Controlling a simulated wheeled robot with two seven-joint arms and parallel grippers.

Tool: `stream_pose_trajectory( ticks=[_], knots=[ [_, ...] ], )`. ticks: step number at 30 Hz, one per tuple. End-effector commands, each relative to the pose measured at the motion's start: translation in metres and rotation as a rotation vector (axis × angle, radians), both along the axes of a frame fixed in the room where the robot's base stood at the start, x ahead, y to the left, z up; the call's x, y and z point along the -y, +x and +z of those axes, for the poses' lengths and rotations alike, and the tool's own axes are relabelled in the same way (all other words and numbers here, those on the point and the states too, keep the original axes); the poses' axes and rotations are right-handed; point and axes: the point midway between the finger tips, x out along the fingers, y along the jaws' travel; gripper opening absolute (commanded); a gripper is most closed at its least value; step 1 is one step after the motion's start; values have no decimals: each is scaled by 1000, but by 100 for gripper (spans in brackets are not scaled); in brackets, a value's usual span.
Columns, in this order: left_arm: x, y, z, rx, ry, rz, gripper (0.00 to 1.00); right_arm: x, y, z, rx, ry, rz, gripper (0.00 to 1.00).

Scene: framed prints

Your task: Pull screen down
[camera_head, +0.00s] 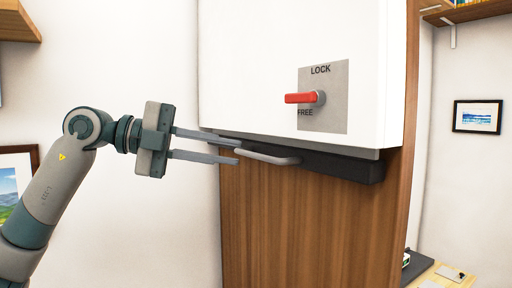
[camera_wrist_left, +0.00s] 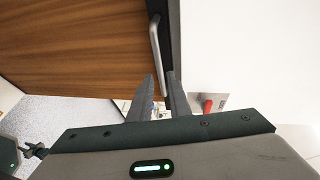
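The white screen housing (camera_head: 250,60) is mounted on a wooden panel (camera_head: 300,215). A dark bar (camera_head: 340,166) runs along its lower edge, with a grey handle (camera_head: 268,155) sticking out at the bar's left part. The handle also shows in the left wrist view (camera_wrist_left: 157,45). A red lever (camera_head: 302,98) on a grey plate points left, between the words LOCK and FREE. My left gripper (camera_head: 240,152) is open, its fingertips at the handle's left end. In the wrist view the handle runs between the fingers; contact cannot be told. A dark part with a green light, possibly my right gripper, shows at lower left there.
A framed print (camera_head: 15,180) hangs at left, behind my left arm, and another print (camera_head: 478,116) hangs on the right wall. Wooden shelves are at the top corners. A table (camera_head: 455,277) stands at lower right. The space below the handle is clear.

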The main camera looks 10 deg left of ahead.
Motion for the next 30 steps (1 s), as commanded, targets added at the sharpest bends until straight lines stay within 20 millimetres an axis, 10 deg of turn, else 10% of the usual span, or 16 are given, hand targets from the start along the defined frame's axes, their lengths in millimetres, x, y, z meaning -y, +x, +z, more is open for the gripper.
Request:
stream_pose_trajectory(
  ticks=[12,25,30],
  knots=[
    [53,22,-9,0,-1,-1,17,0,0,25,0,0,0,31],
    [59,24,-12,0,-1,0,17,0,0,26,0,0,0,31],
    [59,24,-12,0,-1,0,0,-1,0,26,0,1,0,31]
  ],
)
